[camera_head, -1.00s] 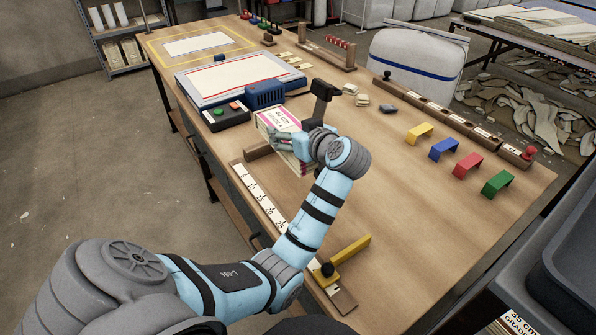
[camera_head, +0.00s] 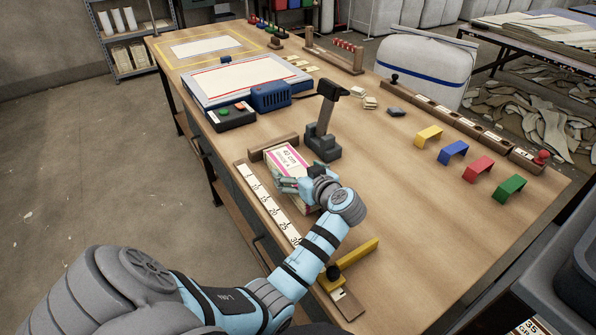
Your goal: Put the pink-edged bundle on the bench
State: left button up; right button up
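The pink-edged bundle (camera_head: 287,155) is a pale stack with a white label reading 40 cm. It is near the middle of the bench (camera_head: 400,215), beside a wooden stop block and the ruler strip. My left gripper (camera_head: 292,184) is at its near side, with the fingers against it; they appear closed on the bundle. The gripper and wrist hide its near part. I cannot tell whether its underside rests fully on the bench. My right gripper is out of view.
A grey stand with a black head (camera_head: 325,120) is just behind the bundle. The wooden block (camera_head: 268,147) and ruler strip (camera_head: 268,203) lie to its left, a yellow bar (camera_head: 352,257) nearer me. Coloured brackets (camera_head: 480,168) stand right; the bench between is clear.

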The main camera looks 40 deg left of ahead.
pick_arm(q)
jog(key=v, duration=0.7)
jog(key=shift+s+d+r+p, duration=0.15)
jog(key=shift+d+r+p, duration=0.05)
jog(key=shift+d+p, duration=0.15)
jog(key=shift+a, duration=0.1)
jog(key=shift+f, duration=0.1)
